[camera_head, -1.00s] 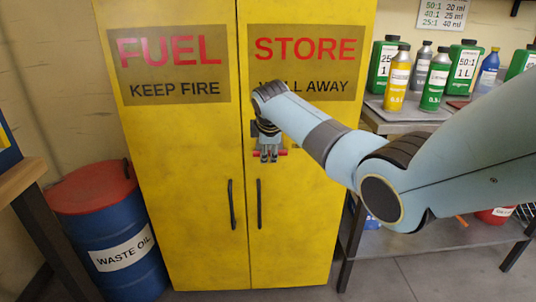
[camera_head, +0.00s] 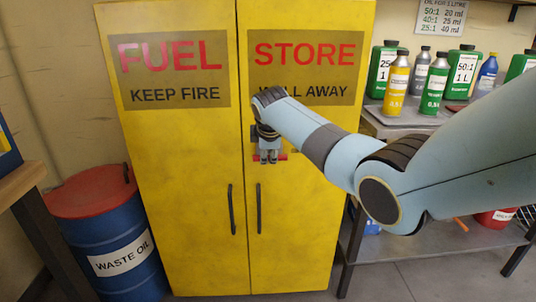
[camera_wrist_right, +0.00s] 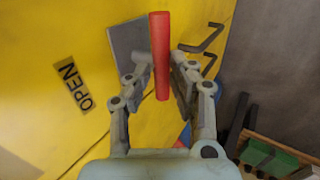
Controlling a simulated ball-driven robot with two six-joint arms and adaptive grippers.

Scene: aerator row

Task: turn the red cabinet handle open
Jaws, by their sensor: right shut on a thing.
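The red handle (camera_head: 284,157) is a short bar on the right door of the yellow cabinet (camera_head: 185,150), below the sign. It looks level in the head view. In the wrist view the red handle (camera_wrist_right: 161,40) stands between the two fingers of my right gripper (camera_wrist_right: 164,80), which is shut on it. In the head view my right gripper (camera_head: 268,157) points down at the handle and hides its middle. A grey plate (camera_wrist_right: 130,45) lies behind the fingers. An OPEN label (camera_wrist_right: 75,86) is on the yellow door. My left gripper is not in view.
Two black door pulls (camera_head: 231,208) flank the seam between the doors. A blue waste oil drum (camera_head: 125,245) stands left of the cabinet. A metal shelf (camera_head: 400,122) with several bottles stands at the right, partly behind my right arm.

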